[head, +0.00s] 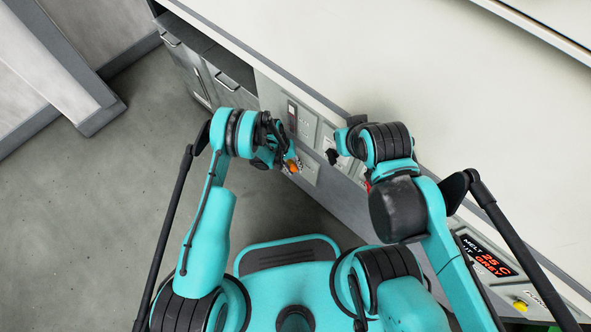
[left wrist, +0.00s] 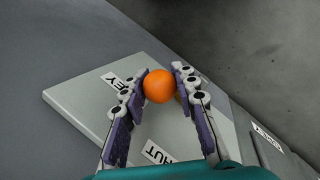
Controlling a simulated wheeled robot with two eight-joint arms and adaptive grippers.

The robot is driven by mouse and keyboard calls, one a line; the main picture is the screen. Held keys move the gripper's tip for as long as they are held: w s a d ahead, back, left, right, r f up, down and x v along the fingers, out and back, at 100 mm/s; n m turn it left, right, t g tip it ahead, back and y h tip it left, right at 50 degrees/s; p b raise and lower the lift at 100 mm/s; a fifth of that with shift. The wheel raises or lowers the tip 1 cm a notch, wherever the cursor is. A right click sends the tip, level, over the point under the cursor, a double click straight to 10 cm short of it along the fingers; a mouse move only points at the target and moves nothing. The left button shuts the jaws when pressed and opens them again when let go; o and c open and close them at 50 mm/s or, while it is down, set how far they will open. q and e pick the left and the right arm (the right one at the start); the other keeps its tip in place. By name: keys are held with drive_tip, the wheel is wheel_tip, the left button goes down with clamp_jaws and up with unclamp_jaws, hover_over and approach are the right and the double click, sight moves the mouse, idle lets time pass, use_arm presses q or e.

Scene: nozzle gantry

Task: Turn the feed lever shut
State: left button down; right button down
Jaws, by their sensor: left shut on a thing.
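The feed lever shows as an orange ball knob (head: 292,166) on the front of the cabinet in the head view. It also shows in the left wrist view (left wrist: 158,86), in front of a light grey plate (left wrist: 88,98). My left gripper (left wrist: 160,82) is shut on the knob, one finger on each side. The lever's stem is mostly hidden behind the knob and fingers.
A long pale counter (head: 470,130) runs above the cabinet front. A panel with a dark switch (head: 292,112) is just above the knob. A dark display with red text (head: 485,255) and a yellow button (head: 520,306) are at lower right. Grey floor (head: 90,220) is open at left.

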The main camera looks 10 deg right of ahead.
use_arm(q)
drive_tip(key=c, duration=1.1)
unclamp_jaws()
drive_tip(key=shift+c, duration=0.2)
drive_tip(key=shift+r, duration=0.1)
drive_tip(key=v, duration=1.1)
drive_tip(key=shift+r, duration=0.4)
drive_tip(key=shift+w+a, duration=0.1)
